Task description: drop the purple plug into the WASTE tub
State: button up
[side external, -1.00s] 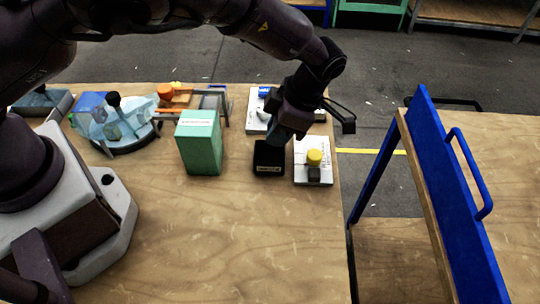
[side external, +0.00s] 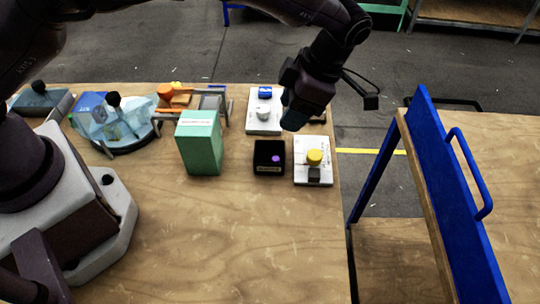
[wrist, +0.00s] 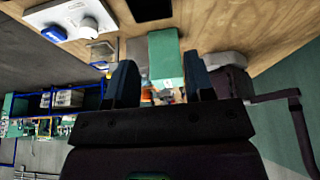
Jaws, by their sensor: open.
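The purple plug (side external: 276,158) lies inside the black tub (side external: 268,170), toward its right side. The tub has a small pale label on its front, too small to read. My gripper (side external: 291,122) is raised above and behind the tub, apart from it and tilted. In the wrist view my gripper (wrist: 160,80) has its two fingers spread with nothing held between them. The black tub shows in part at the top of the wrist view (wrist: 150,10); the plug cannot be made out there.
A tall green box (side external: 200,145) stands left of the tub. A white press with a yellow knob (side external: 314,157) stands close to its right. Another white press (side external: 263,125) with a blue part is behind. A blue-framed rack (side external: 440,170) stands past the table's right edge. The front table is clear.

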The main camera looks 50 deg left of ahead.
jog(key=v, duration=0.6)
jog(key=shift+r, duration=0.4)
jog(key=shift+w+d, duration=0.1)
jog(key=s+a+r+m+t+h, duration=0.1)
jog(key=s+a+r+m+t, duration=0.3)
jog(key=s+a+r+m, duration=0.3)
jog(key=s+a+r+m+t+h, duration=0.2)
jog(key=s+a+r+m+t, duration=0.2)
jog(key=s+a+r+m, duration=0.3)
jog(key=s+a+m, duration=0.5)
jog(key=s+m, duration=0.3)
jog(key=m, duration=0.5)
jog(key=shift+s+t, duration=0.25)
jog(key=shift+t, duration=0.15)
